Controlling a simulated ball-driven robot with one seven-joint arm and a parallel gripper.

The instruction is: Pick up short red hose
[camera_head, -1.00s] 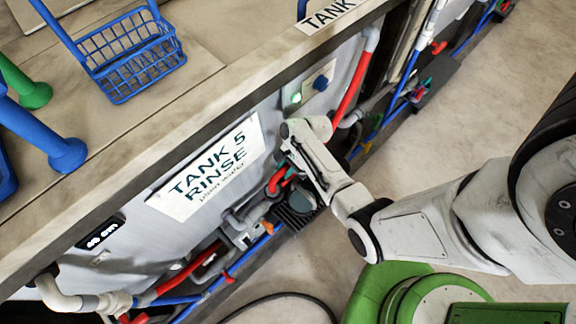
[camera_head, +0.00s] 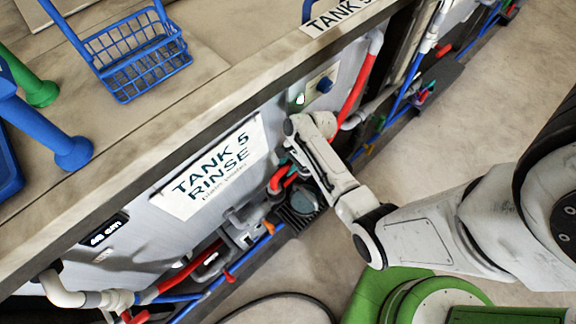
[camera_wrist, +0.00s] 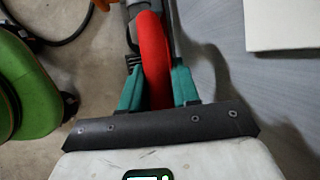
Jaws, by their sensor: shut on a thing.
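The short red hose (camera_wrist: 153,52) runs up from between the two green fingers of my gripper (camera_wrist: 158,88) in the wrist view. The fingers are shut on it, one on each side. In the head view a red curved piece of the hose (camera_head: 277,180) shows low on the tank front, right of the "TANK 5 RINSE" sign (camera_head: 213,168). My gripper (camera_head: 290,172) is partly hidden there behind my arm. I cannot tell whether the hose's ends are free of the grey pipework.
A longer red hose (camera_head: 357,88) hangs on the tank wall to the right. Blue and red pipes (camera_head: 190,270) run along the tank's foot. A blue wire basket (camera_head: 138,60) stands on the ledge. A black cable (camera_head: 280,297) lies on the floor. Open floor (camera_head: 480,110) lies right.

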